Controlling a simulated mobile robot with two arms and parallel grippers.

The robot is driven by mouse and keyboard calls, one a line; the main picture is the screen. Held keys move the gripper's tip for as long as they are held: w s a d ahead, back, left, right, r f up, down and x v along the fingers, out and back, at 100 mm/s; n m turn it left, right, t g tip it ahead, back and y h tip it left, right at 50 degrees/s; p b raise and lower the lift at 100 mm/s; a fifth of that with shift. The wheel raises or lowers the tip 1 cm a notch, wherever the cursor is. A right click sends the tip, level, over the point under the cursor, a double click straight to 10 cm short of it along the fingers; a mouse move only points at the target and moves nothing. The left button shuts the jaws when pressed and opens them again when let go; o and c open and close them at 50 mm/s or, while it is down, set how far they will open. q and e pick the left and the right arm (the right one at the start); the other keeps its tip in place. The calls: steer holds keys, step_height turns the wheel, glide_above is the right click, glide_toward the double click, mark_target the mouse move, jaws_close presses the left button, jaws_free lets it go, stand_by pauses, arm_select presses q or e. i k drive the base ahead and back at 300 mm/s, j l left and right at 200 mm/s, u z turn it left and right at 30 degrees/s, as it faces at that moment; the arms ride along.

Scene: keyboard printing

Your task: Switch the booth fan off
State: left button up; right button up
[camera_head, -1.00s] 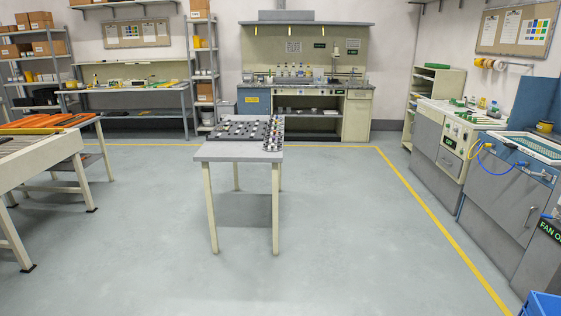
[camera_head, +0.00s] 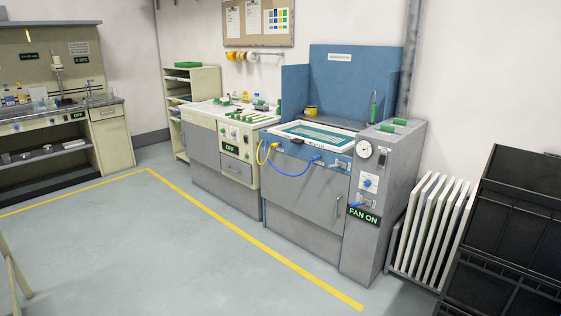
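The booth (camera_head: 305,200) is a grey cabinet with a blue backsplash and a framed screen on top, right of centre in the head view. On its right stands a grey control column (camera_head: 385,240). A green lit sign (camera_head: 363,216) on the column reads "FAN ON". Just above the sign is a blue-handled switch or valve (camera_head: 357,205). Higher up are a white plate with a blue knob (camera_head: 368,182) and a round gauge (camera_head: 365,149). Neither of my grippers is in view.
A cream machine (camera_head: 225,150) with an "OFF" sign stands left of the booth. White screens in a rack (camera_head: 432,225) and black shelving (camera_head: 510,235) stand to the right. The floor (camera_head: 150,250) in front is clear, with a yellow line (camera_head: 240,232) across it.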

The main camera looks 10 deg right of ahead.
mark_target(381, 159)
steer(key=i+l+z, duration=0.2)
steer(key=i+z, duration=0.25)
steer(key=i, duration=0.15)
steer(key=i+z, duration=0.4)
steer(key=i, duration=0.2)
steer(key=i+j+z, duration=0.15)
steer(key=i+z, duration=0.3)
steer(key=i, duration=0.15)
